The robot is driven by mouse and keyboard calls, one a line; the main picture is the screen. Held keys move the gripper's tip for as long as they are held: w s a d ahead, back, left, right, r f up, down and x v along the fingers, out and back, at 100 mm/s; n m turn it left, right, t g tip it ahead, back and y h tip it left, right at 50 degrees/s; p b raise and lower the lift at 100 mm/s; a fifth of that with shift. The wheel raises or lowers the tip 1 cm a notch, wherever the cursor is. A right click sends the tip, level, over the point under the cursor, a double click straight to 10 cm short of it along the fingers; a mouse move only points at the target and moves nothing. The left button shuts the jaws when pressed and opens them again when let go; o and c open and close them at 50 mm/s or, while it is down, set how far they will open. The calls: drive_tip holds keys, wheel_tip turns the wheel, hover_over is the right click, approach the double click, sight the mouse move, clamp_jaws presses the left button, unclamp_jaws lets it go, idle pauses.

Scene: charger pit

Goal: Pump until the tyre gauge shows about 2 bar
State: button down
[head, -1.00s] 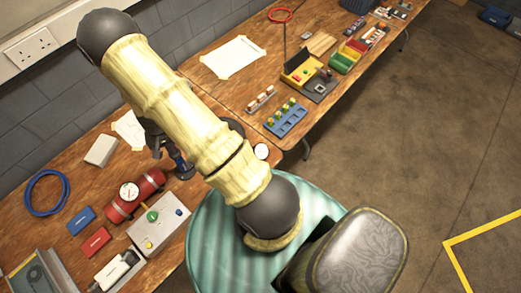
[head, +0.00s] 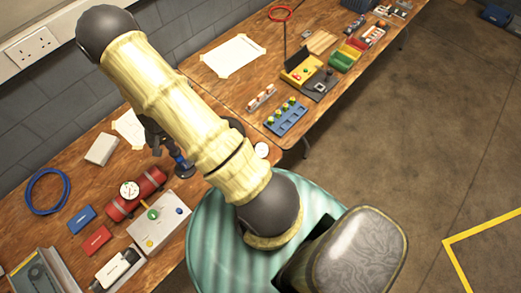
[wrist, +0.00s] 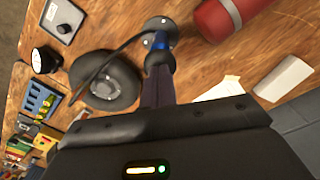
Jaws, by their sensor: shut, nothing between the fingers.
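The pump stands on the bench; its blue barrel (head: 182,166) shows in the head view just below my gripper (head: 158,138), and in the wrist view the blue pump (wrist: 161,50) rises from a round foot. In the wrist view my shut gripper (wrist: 158,88) is in line with the pump's top; I cannot tell whether they touch. A black tyre (wrist: 105,80) lies beside the pump with a dark hose across it; in the head view my arm hides most of it. A round white-faced gauge (head: 262,150) stands near the tyre; its reading is too small to read.
A red tank (head: 137,194) with its own dial lies left of the pump. A white box (head: 102,149), a blue hose coil (head: 47,191) and a button panel (head: 160,224) are nearby. A blue rack (head: 286,117) and coloured bins are farther right. Wall behind.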

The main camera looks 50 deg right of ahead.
drive_tip(key=shift+f+b, duration=0.95)
drive_tip(key=shift+f, duration=0.5)
drive_tip(key=shift+r+p, duration=1.2)
drive_tip(key=shift+r, duration=0.55)
drive_tip(key=shift+f, duration=0.1)
drive_tip(key=shift+b, duration=0.3)
drive_tip(key=shift+f+b, duration=1.25)
drive_tip(key=shift+f, duration=0.4)
drive_tip(key=shift+r+p, duration=1.2)
drive_tip(key=shift+r, duration=0.5)
